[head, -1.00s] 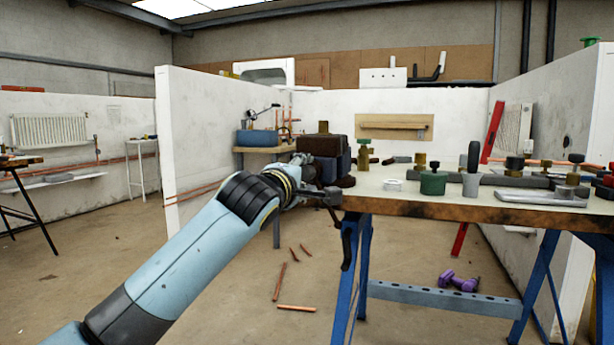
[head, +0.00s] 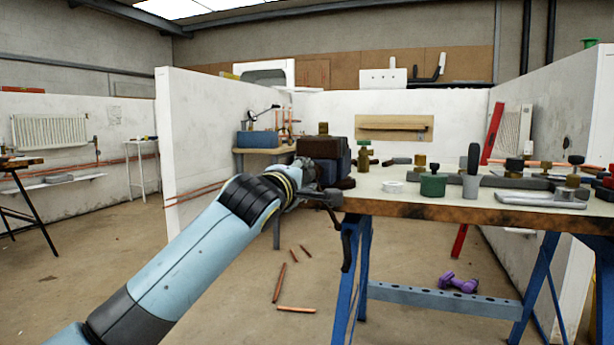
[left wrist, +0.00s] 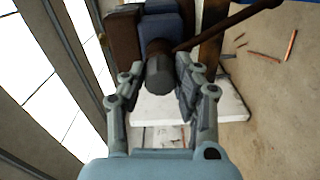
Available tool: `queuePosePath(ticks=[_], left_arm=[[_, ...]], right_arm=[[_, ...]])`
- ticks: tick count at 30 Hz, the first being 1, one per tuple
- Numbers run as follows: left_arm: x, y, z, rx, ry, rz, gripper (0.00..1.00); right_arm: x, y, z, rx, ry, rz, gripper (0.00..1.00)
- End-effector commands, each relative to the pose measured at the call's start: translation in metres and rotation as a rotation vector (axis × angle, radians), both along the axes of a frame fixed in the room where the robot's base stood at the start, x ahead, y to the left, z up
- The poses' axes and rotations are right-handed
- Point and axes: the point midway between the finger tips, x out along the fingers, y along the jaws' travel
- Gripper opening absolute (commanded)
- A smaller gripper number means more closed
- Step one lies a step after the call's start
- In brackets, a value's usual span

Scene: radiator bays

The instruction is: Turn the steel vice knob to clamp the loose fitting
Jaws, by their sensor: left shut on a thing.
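The vice (head: 327,149), dark brown and dark blue, stands at the left end of the workbench. A small brown-gold piece (head: 323,128) shows at its top; I cannot tell how firmly it sits. In the left wrist view the dark grey steel knob (left wrist: 159,72) points towards me, in front of the blue vice body (left wrist: 165,28). My left gripper (left wrist: 158,90) is shut on the knob, with one finger on each side. In the head view my left gripper (head: 312,190) is at the vice's front, and the knob is hidden there. My right gripper is not in view.
A dark bar (head: 347,250) hangs below the vice. Copper pipe pieces (head: 279,282) and purple dumbbells (head: 459,283) lie on the floor.

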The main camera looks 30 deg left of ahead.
Motion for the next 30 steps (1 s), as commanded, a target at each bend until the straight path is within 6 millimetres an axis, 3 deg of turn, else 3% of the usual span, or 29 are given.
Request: queuePosePath(ticks=[2, 11, 24, 25, 27, 30], left_arm=[[0.000, 0.000, 0.003, 0.086, 0.024, 0.000, 0.00], [-0.001, 0.000, 0.005, 0.669, 0.165, 0.000, 0.00], [-0.001, 0.000, 0.004, 1.535, 0.373, -0.002, 0.00], [0.000, 0.000, 0.000, 1.523, 0.369, -0.001, 0.34], [0.000, 0.000, -0.002, 1.518, 0.367, -0.002, 0.43], [0.000, 0.000, -0.002, 1.516, 0.367, -0.001, 0.44]], right_arm=[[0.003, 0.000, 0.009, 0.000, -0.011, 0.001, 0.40], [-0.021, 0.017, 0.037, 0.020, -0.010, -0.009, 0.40], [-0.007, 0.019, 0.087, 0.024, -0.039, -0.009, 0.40], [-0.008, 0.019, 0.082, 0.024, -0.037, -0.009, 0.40], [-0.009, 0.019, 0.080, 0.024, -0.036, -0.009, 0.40], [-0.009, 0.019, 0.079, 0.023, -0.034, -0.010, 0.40]])
